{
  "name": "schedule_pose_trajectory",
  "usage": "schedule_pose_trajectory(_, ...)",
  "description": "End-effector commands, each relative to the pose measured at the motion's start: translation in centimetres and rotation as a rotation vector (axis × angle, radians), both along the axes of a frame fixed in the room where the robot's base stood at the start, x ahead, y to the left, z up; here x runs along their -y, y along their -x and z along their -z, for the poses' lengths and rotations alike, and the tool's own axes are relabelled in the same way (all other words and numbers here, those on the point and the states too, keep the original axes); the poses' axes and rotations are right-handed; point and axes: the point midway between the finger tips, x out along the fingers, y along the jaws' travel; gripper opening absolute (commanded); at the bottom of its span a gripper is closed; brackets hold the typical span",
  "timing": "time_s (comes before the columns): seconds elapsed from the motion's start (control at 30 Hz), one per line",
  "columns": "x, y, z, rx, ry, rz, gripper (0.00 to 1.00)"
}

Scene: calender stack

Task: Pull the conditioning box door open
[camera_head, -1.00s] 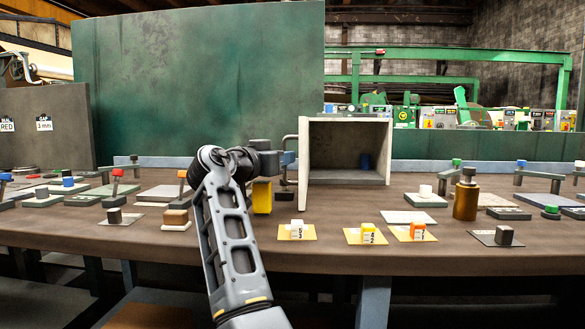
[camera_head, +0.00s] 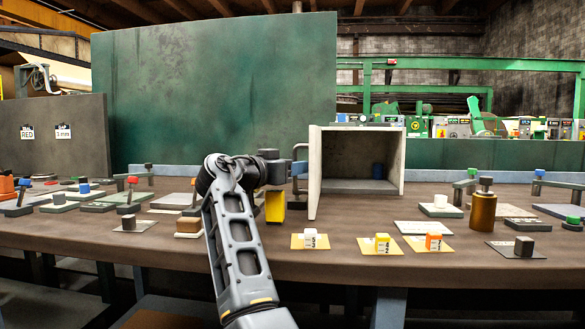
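A dark bar handle (camera_head: 300,147) is on the panel's left, outer side. My gripper (camera_head: 290,169) is at the end of my grey arm, just left of the panel and close beside the handle. Its fingers are small and partly hidden, so I cannot tell whether they are shut or touch the handle.
White, yellow and orange blocks (camera_head: 433,242) sit on yellow cards in front of the box. A brass cylinder (camera_head: 482,210) stands to the right. Several pads with knobs lie at left. A green panel (camera_head: 210,90) rises behind the bench (camera_head: 345,260).

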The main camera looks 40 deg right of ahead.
Motion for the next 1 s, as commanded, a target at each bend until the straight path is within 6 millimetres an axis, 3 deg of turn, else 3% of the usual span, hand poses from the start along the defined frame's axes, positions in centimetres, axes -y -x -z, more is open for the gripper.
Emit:
schedule_pose_trajectory(0.27,-0.6,0.0,-0.1,0.001,0.001,-0.002,0.38)
schedule_pose_trajectory(0.7,-6.9,0.8,-0.1,0.000,0.001,-0.002,0.38)
schedule_pose_trajectory(1.0,-7.8,1.0,0.0,0.001,0.000,0.000,0.38)
